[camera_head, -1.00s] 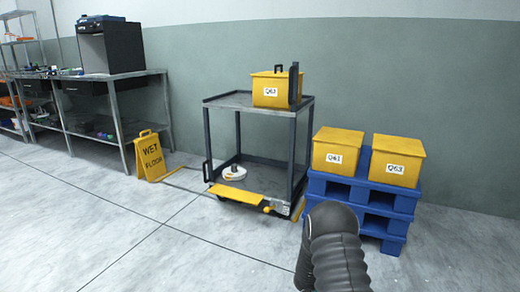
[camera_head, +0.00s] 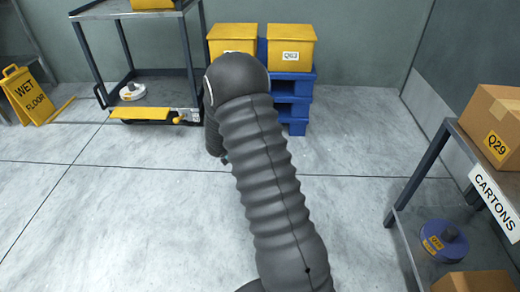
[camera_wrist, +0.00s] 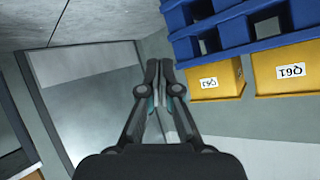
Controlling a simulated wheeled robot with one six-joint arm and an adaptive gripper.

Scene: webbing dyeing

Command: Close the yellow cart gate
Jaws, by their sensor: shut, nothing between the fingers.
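The yellow cart gate (camera_head: 140,113) is a low, flat yellow panel at the front bottom edge of the dark grey cart (camera_head: 128,80), in the upper left of the head view. It appears to lie roughly level, with a small yellow fitting (camera_head: 179,119) at its right end. My gripper (camera_wrist: 158,66) is shut and empty in the wrist view. In the head view my arm hides most of it; it is right of the cart and apart from the gate. The gate is not in the wrist view.
Yellow bins (camera_head: 291,45) stand on a blue pallet (camera_head: 293,86) right of the cart; both show upside down in the wrist view. A wet floor sign (camera_head: 27,96) stands left. A shelf with cartons (camera_head: 495,125) is at right. The floor between is clear.

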